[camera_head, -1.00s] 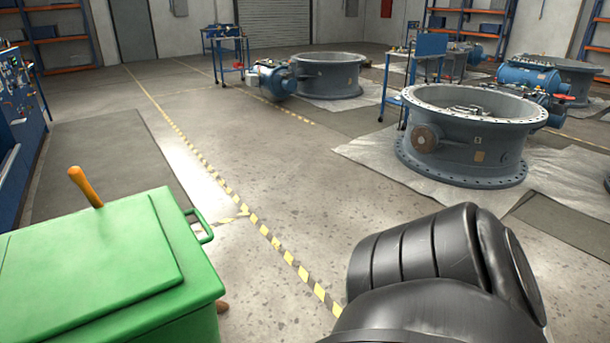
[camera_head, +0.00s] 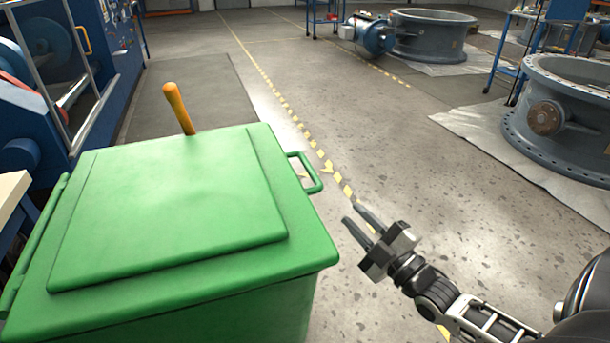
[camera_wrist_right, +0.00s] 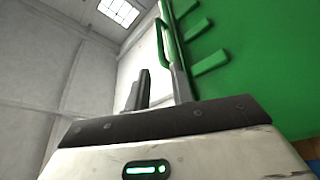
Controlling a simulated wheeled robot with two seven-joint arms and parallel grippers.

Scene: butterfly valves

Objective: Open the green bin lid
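The green bin (camera_head: 255,312) stands at the lower left of the head view. Its flat green lid (camera_head: 170,215) lies shut on top. A green loop handle (camera_head: 318,184) sticks out from the lid's right edge. My right gripper (camera_head: 351,213) is to the right of the bin, just below and right of the handle, apart from it. Its two fingers are spread with nothing between them. In the right wrist view the fingers (camera_wrist_right: 158,80) point up toward the handle (camera_wrist_right: 161,42), with the green bin wall at the right. My left gripper is not in view.
An orange-brown stick handle (camera_head: 179,108) rises behind the bin. A blue machine (camera_head: 95,50) stands at the far left. Large grey valve rings (camera_head: 575,115) stand on sheets at the right. The floor right of the bin is clear.

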